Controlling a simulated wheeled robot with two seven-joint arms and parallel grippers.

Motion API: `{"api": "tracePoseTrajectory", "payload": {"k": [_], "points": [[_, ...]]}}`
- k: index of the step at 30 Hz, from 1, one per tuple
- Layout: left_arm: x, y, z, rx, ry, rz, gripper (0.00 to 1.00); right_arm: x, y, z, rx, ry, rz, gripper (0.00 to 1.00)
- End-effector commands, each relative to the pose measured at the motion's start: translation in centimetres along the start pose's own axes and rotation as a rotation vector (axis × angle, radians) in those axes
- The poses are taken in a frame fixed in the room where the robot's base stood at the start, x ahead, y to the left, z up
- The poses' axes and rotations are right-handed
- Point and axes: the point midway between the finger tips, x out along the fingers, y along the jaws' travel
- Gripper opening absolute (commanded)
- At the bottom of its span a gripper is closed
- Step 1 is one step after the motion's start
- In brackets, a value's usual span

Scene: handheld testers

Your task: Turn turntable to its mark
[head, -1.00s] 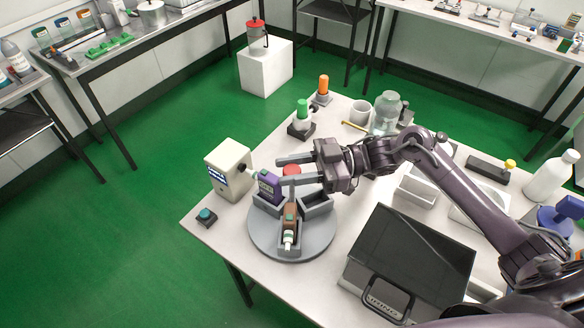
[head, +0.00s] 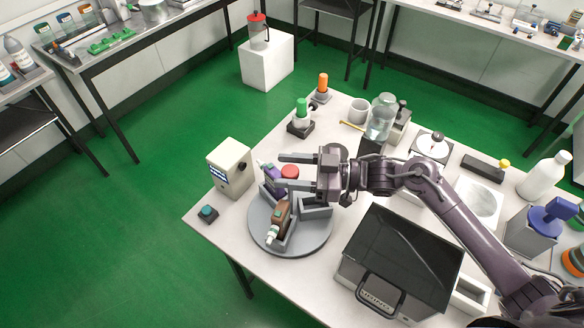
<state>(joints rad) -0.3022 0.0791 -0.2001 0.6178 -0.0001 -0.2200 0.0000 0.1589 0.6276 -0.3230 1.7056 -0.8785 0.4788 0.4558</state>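The turntable (head: 310,243) is a grey disc at the front left of the table. It carries grey holders, one with a brown handheld tester (head: 279,221) and one with a purple tester (head: 271,180). Another holder (head: 316,208), on the right, looks empty. A red round knob (head: 290,172) shows between the finger lines of my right gripper (head: 283,171). The fingers are spread apart and point left, over the turntable's far side. I cannot tell whether they touch anything. I cannot make out the mark. My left gripper is out of view.
A white box with a blue display (head: 229,166) stands left of the turntable, near a teal button (head: 207,213). A dark-lidded case (head: 402,258) stands to the right. A glass jar (head: 381,118) and green-topped (head: 301,108) and orange-topped items (head: 322,85) stand behind.

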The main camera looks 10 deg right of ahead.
Motion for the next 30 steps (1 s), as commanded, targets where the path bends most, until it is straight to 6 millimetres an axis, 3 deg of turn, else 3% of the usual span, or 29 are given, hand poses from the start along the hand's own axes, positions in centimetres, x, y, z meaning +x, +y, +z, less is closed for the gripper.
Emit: {"api": "tracePoseTrajectory", "payload": {"k": [11,21,30], "points": [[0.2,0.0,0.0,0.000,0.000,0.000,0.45,-0.6,0.0,0.1,0.000,-0.001,0.000,0.53],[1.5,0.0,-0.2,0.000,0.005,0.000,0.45,-6.1,0.0,0.3,0.000,-0.004,0.001,0.53],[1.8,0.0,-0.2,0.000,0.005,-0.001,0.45,-7.9,0.0,0.0,0.001,0.001,-0.001,0.53]]}}
